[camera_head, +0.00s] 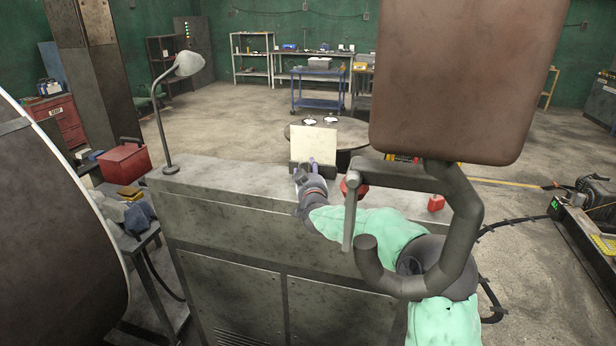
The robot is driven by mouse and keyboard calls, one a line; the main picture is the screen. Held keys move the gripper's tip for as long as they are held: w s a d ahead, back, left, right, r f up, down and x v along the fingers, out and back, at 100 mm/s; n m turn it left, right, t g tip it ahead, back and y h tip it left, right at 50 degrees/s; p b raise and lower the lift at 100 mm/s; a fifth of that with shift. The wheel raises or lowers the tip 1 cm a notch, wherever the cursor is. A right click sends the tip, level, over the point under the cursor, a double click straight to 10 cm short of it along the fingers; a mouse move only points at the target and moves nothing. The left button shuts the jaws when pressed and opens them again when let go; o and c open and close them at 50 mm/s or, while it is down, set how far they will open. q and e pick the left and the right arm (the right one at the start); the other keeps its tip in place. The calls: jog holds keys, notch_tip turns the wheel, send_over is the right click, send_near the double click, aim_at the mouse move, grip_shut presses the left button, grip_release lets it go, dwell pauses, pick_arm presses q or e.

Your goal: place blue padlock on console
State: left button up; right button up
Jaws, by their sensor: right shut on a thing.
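The console (235,186) is a worn grey metal cabinet with a flat top, in the middle of the head view. My right arm, in a pale green sleeve, reaches over its top from the lower right. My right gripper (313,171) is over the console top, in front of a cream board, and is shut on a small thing. A bluish-purple bit shows at the fingertips; it looks like the blue padlock, but is too small and hidden to make out. I cannot tell whether it touches the console. My left gripper is not in view.
A cream board (315,144) stands in a dark holder on the console. A lamp (187,64) rises at its left end. A red knob (349,188) and a small red object (436,202) are to the right. A brown panel (455,80) on a bent pipe blocks the right side.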

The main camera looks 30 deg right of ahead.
jog(key=shift+s+f, duration=0.1)
jog(key=shift+f, duration=0.2)
jog(key=o, duration=1.3)
jog(key=shift+r, duration=0.15)
jog(key=b+v, duration=0.1)
jog(key=v, duration=1.1)
